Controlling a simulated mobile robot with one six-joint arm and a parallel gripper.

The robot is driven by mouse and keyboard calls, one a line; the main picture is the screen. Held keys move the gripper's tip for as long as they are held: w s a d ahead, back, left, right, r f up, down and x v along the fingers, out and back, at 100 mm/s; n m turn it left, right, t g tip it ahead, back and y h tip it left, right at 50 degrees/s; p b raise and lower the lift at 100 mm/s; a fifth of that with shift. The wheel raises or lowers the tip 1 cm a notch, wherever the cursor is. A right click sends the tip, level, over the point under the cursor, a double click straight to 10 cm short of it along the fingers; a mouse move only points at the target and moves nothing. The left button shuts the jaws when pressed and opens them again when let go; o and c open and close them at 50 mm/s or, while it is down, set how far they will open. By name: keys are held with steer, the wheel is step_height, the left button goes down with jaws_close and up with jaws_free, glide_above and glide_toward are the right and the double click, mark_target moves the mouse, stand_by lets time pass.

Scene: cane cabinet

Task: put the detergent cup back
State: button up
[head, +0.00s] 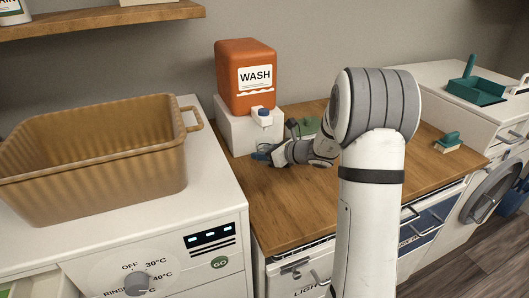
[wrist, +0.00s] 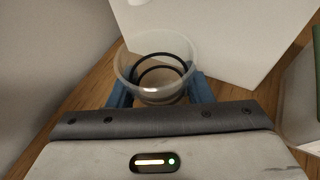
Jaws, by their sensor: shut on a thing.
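The detergent cup (wrist: 155,62) is a clear, round, open-topped cup seen from above in the wrist view, with dark rings at its bottom. My gripper (wrist: 160,92) has its blue fingers on either side of the cup and is shut on it. In the head view my gripper (head: 262,156) is low over the wooden counter, in front of the white stand (head: 238,135) and below the tap (head: 262,114) of the orange WASH container (head: 243,62). I cannot make out the cup in the head view. Whether it touches the counter is unclear.
A tan basket (head: 100,170) stands on the white washer at left. A green object (head: 308,125) is partly hidden behind my arm. A teal brush (head: 448,142) lies on the right of the counter (head: 285,215), and a teal dustpan (head: 475,92) is farther right. The front counter is clear.

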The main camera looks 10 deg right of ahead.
steer(key=shift+f, duration=0.15)
steer(key=o, duration=1.1)
